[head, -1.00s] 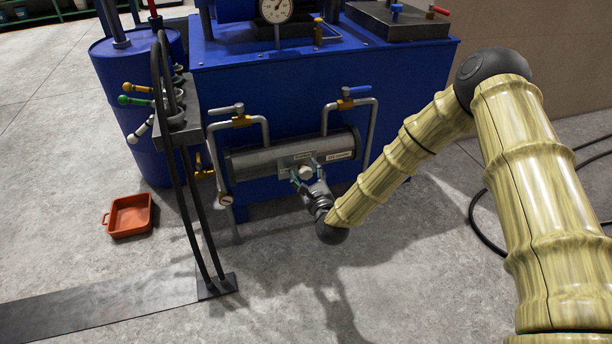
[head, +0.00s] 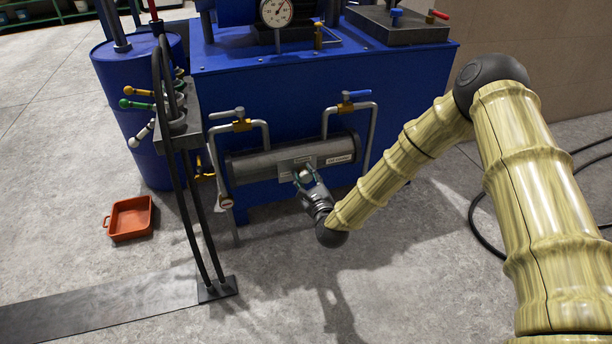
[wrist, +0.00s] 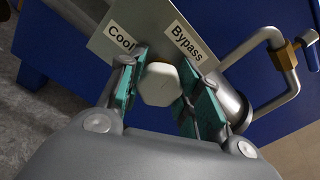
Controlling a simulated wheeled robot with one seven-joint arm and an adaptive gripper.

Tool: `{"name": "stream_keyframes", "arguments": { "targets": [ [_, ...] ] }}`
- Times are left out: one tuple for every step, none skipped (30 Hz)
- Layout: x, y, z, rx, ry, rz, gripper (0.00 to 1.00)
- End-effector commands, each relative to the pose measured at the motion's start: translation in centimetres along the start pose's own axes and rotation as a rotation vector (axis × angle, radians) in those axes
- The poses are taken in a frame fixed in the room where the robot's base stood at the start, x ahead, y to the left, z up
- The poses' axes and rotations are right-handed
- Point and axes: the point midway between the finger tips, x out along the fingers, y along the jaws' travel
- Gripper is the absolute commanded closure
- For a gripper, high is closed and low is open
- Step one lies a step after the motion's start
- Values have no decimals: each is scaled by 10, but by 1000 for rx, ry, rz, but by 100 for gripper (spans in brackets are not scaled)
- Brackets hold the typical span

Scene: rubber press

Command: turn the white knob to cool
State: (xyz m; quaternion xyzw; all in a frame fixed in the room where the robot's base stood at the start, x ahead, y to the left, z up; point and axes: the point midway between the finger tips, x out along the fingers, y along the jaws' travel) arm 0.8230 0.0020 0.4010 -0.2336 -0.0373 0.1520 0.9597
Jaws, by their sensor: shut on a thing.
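The white knob (wrist: 160,85) is a faceted, rounded cap on a grey label plate (wrist: 128,22), seen close up in the wrist view. The plate reads "Cool" on the left and "Bypass" on the right. My gripper (wrist: 162,76) has its teal pads on both sides of the knob and is shut on it. In the head view the gripper (head: 309,184) reaches up to the front of the dark cylinder (head: 250,163), and the knob (head: 304,176) shows only small between the fingers. I cannot tell which label the knob points to.
Levers (head: 140,104) stand to the left. A red tray (head: 130,218) lies on the floor. Floor in front is mostly clear.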

Motion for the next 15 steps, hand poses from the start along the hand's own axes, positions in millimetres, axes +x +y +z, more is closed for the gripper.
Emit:
{"name": "stream_keyframes", "arguments": {
  "targets": [
    [0,-2,2,-27,1,-1,90],
    [0,-2,2,-47,1,-1,90],
    [0,-2,2,-75,2,-1,90],
    [-1,-2,2,-98,2,-1,90],
    [-1,-2,2,-122,3,-1,90],
    [0,-2,2,-156,3,-1,90],
    [0,-2,3,-184,3,-1,90],
    [0,-2,3,-212,2,-1,90],
    [0,-2,3,-249,2,-1,90],
    [0,-2,3,-278,2,-1,90],
    [0,-2,3,-307,2,-1,90],
    [0,-1,3,-345,2,0,90],
    [0,-1,3,-374,2,0,90],
    [0,-1,3,-403,1,0,90],
    [0,-1,3,-441,2,0,90]
  ]
}}
